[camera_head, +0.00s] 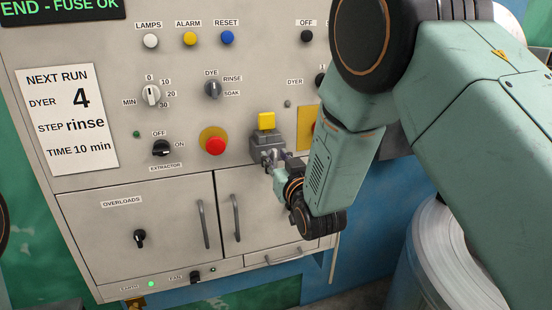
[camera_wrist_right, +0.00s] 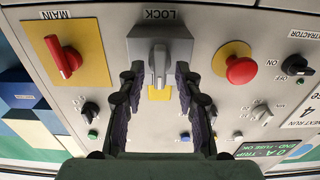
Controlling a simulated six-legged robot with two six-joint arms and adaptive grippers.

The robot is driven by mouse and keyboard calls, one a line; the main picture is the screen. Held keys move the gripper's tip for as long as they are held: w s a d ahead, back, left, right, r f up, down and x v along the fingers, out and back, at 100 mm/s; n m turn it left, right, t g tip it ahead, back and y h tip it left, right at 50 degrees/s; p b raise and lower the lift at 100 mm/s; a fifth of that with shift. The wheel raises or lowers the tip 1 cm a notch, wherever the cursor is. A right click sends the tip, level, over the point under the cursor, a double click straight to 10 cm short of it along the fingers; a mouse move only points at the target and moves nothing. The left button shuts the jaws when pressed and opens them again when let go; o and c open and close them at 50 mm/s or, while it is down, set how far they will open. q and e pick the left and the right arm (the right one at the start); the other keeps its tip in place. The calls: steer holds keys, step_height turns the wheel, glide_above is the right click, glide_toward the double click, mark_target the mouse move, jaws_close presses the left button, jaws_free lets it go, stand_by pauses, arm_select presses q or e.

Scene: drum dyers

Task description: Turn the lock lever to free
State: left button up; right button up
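The lock (camera_wrist_right: 160,27) is a grey housing labelled LOCK in the right wrist view, which shows the panel upside down. Its grey lever (camera_wrist_right: 160,60) sticks out between the two fingers of my right gripper (camera_wrist_right: 160,78). The fingers are apart, one on each side of the lever, with small gaps visible. In the head view the lock housing (camera_head: 266,145) has a yellow piece (camera_head: 266,121) at its top. My right gripper (camera_head: 280,162) is right in front of it, and its fingers partly hide the lever. My left gripper is not in view.
A red button (camera_head: 215,145) is close left of the lock. A red MAIN switch (camera_wrist_right: 68,60) on a yellow plate is on the other side. Cabinet doors with handles (camera_head: 202,224) lie below. Several knobs and lamps fill the panel. A drum (camera_head: 430,260) stands at right.

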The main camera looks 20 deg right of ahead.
steer(key=shift+d+f, duration=0.1)
steer(key=shift+d, duration=0.15)
steer(key=shift+w+a, duration=0.25)
steer(key=shift+a, duration=0.1)
steer(key=shift+c, duration=1.4)
steer(key=shift+d+f, duration=0.1)
steer(key=shift+d, duration=0.1)
jaws_close()
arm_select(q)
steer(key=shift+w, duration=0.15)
arm_select(e)
steer(key=shift+a, duration=0.1)
